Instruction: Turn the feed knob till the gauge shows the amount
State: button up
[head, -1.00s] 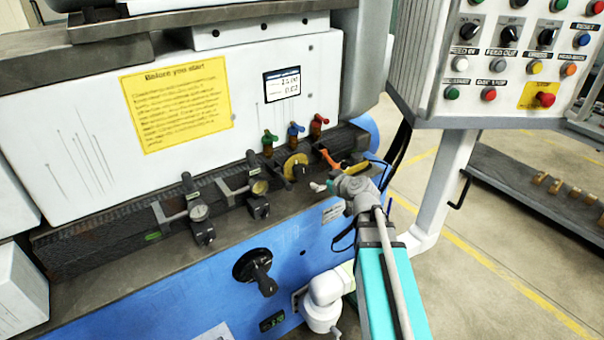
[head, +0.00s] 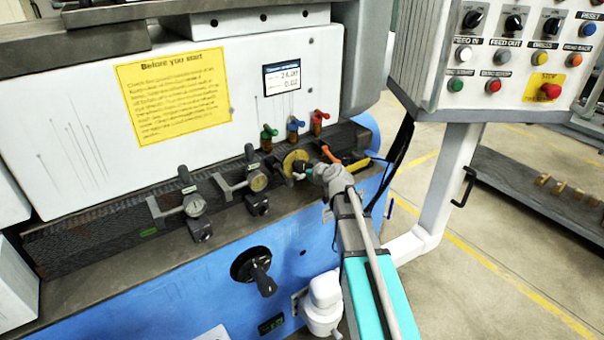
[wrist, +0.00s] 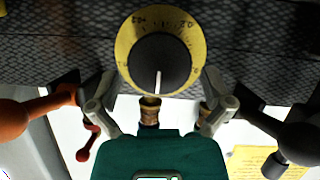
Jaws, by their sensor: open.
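The feed knob is a black round knob (wrist: 160,62) on a yellow dial plate in the wrist view, its white pointer line towards the bottom of the picture. In the head view the yellow dial (head: 291,160) is partly hidden by my gripper (head: 304,172). In the wrist view my gripper (wrist: 160,90) is open, one finger on each side of the dial's lower part. I cannot tell whether either finger touches the knob.
Green, blue and red valve handles (head: 296,124) stand just above the dial, and an orange lever (head: 330,153) is close to its right. Two clamp-like fittings with round gauges (head: 258,182) are to the left. A button panel (head: 508,60) is at the right.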

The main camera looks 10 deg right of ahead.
jog(key=shift+x, duration=1.05)
jog(key=c, duration=0.9)
